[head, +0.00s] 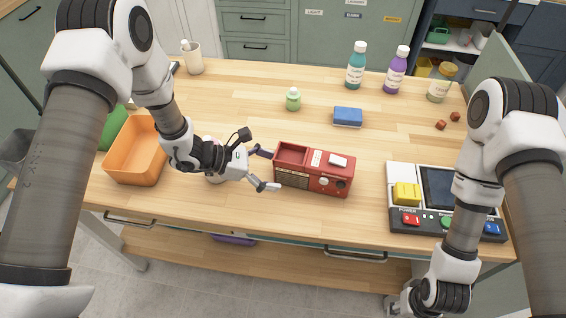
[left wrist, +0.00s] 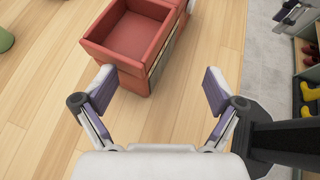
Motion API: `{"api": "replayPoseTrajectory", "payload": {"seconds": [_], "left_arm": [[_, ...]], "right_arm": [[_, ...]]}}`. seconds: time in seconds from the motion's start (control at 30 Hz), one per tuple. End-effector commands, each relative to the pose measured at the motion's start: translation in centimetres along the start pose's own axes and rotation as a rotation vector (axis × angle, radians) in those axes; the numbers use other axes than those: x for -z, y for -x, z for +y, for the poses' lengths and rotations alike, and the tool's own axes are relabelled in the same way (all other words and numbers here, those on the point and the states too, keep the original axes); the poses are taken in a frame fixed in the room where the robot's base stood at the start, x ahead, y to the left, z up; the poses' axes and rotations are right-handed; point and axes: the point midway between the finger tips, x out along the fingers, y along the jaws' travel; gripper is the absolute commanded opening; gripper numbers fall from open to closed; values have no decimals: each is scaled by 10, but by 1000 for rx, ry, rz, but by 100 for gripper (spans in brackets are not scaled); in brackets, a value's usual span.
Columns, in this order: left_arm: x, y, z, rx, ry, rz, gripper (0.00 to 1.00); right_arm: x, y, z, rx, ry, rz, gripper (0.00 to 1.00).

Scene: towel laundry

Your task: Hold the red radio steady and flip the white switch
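The red radio (head: 313,170) stands on the wooden table. My left gripper (head: 267,170) is open at the radio's left end, one finger towards the back and one towards the front. In the left wrist view the radio's red end (left wrist: 138,40) lies just beyond the spread fingers (left wrist: 160,90); contact is unclear. My right gripper (head: 402,303) is low at the bottom edge, partly cut off, its fingers unclear.
A control box (head: 400,175) with a yellow block and coloured buttons stands at right. An orange bin (head: 125,165) is at left. A blue sponge (head: 348,116), a green bottle (head: 293,100) and taller bottles stand behind the radio. The table is clear between radio and control box.

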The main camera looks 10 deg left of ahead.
Motion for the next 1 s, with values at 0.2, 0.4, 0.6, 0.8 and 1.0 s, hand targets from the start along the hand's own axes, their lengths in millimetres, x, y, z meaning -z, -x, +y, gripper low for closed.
{"api": "replayPoseTrajectory", "payload": {"seconds": [0.2,0.4,0.6,0.8,1.0], "left_arm": [[-1,-14,2,-6,10,-8,93],[1,-48,1,-3,8,-5,93],[2,-83,1,-3,6,-7,93],[-1,-100,2,-4,8,-6,93],[-3,-101,2,-6,10,-7,93]], "right_arm": [[0,-6,0,0,1,0,42],[0,-18,0,0,1,0,42],[0,-35,0,0,1,0,42],[0,-41,0,0,1,0,42],[0,-41,0,0,1,0,42]]}}
